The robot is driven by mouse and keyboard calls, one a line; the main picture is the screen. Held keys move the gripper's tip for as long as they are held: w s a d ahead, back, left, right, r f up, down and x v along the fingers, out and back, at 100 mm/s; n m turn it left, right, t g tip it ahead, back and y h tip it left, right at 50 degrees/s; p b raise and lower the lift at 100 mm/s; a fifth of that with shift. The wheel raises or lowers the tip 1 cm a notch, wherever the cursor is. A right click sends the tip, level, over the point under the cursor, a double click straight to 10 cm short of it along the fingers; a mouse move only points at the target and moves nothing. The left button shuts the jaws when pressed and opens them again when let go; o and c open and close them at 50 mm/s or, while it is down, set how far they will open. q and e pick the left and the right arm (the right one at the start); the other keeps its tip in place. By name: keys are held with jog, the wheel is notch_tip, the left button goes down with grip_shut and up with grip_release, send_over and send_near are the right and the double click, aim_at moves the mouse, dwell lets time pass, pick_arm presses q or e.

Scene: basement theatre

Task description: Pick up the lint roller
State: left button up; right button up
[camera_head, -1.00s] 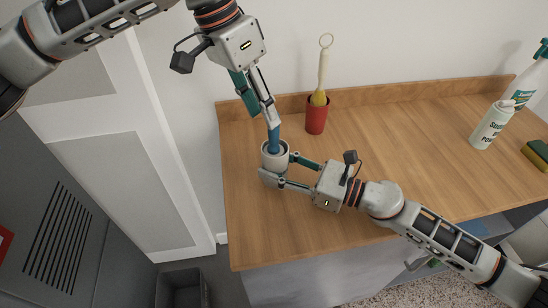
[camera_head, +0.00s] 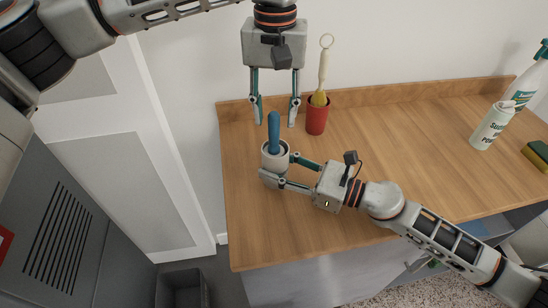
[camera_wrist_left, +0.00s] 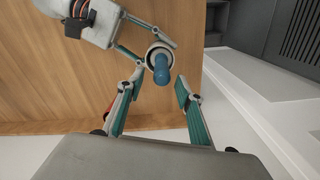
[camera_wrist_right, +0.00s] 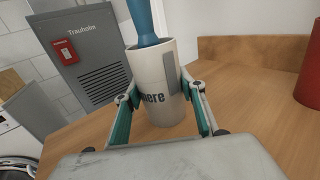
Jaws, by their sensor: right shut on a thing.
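A blue handle (camera_head: 274,134), apparently the lint roller's, stands nearly upright in a pale cup (camera_head: 270,160) near the left end of the wooden counter. The roller's lower part is hidden in the cup. The right wrist view shows the handle (camera_wrist_right: 144,22) rising from the cup (camera_wrist_right: 152,80), which bears dark lettering. My right gripper (camera_head: 279,170) is shut on the cup from the right. My left gripper (camera_head: 274,118) is open and empty, fingers pointing down, spread to either side of the handle's top. In the left wrist view the handle (camera_wrist_left: 161,70) shows between its fingertips.
A red cup (camera_head: 317,119) with a cream-handled brush (camera_head: 322,72) stands close behind, right of my left gripper. Bottles (camera_head: 491,126) and a sponge (camera_head: 537,154) are at the far right. The counter's middle (camera_head: 410,140) is clear behind my right arm.

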aim_at(274, 141)
pick_arm(q)
jog(key=shift+f, duration=0.95)
jog(key=f, duration=0.1)
jog(key=s+f, duration=0.1)
jog(key=f, duration=0.1)
jog(key=shift+f, duration=0.25)
jog(key=shift+a+f, duration=0.1)
jog(key=shift+f, duration=0.7)
jog(key=shift+f, duration=0.1)
jog(key=shift+c, duration=0.7)
